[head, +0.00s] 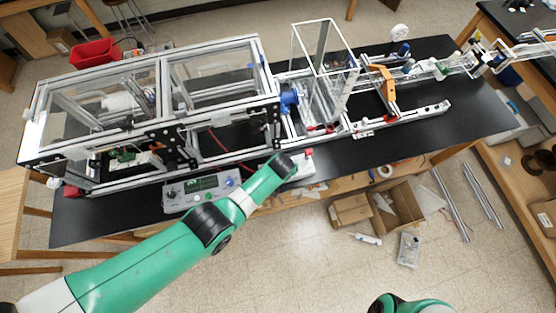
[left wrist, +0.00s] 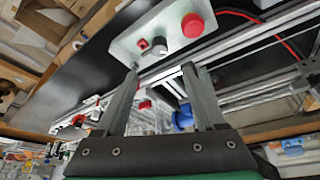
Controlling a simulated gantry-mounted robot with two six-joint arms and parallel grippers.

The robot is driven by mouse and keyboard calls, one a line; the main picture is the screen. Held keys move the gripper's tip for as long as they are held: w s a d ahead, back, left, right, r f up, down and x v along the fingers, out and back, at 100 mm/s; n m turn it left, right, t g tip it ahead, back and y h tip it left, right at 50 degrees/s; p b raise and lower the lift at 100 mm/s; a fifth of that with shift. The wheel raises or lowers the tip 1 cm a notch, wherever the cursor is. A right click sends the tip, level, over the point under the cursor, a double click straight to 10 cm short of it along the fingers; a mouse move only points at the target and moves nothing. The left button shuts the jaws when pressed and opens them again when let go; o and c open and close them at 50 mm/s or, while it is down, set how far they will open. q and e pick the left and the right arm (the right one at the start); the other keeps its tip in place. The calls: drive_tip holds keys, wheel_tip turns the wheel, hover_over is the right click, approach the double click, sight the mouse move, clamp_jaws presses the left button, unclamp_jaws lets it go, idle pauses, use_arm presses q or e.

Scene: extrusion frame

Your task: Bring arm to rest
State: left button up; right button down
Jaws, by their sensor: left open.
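My left arm is green and reaches in from the lower left of the head view. Its dark wrist end is over the front edge of the black bench, and the fingers cannot be made out there. In the left wrist view my left gripper (left wrist: 160,70) has two dark fingers spread apart with nothing between them. Its fingertips appear near a pale control box (left wrist: 125,42) with a red button (left wrist: 193,25) and knobs; contact cannot be judged. The box also shows in the head view (head: 304,172), beside the wrist. A green part of my right arm shows at the bottom edge; its gripper is out of view.
The black bench (head: 480,110) carries a large aluminium extrusion frame (head: 165,62), a clear upright enclosure (head: 322,70) and rails with an orange bracket (head: 382,83). A grey instrument (head: 200,190) sits on the front edge. Cardboard boxes (head: 400,205) lie below; the floor in front is mostly clear.

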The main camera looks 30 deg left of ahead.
idle(0.4)
use_arm(q)
drive_tip(key=w+a+r+n+t, duration=0.1)
drive_tip(key=w+r+t, duration=0.2)
drive_tip(key=w+r, duration=0.6)
drive_tip(key=w+r+t, duration=0.3)
drive_tip(key=w+r, duration=0.1)
drive_tip(key=r, duration=0.8)
wheel_tip(320, 180, up, 22)
drive_tip(key=w+t, duration=0.2)
drive_tip(key=t, duration=0.4)
drive_tip(key=s+a+r+m+t+h, duration=0.1)
drive_tip(key=s+r+t, duration=0.3)
drive_tip(key=r, duration=0.6)
drive_tip(key=s+r+t, duration=0.2)
drive_tip(key=s+r, duration=0.3)
drive_tip(key=r, duration=0.5)
drive_tip(key=s+r+m+t+h, duration=0.2)
drive_tip(key=s+r+m+t, duration=0.2)
drive_tip(key=s+r, duration=0.8)
drive_tip(key=s+t, duration=0.1)
drive_tip(key=s, duration=0.3)
drive_tip(key=shift+s+d, duration=0.15)
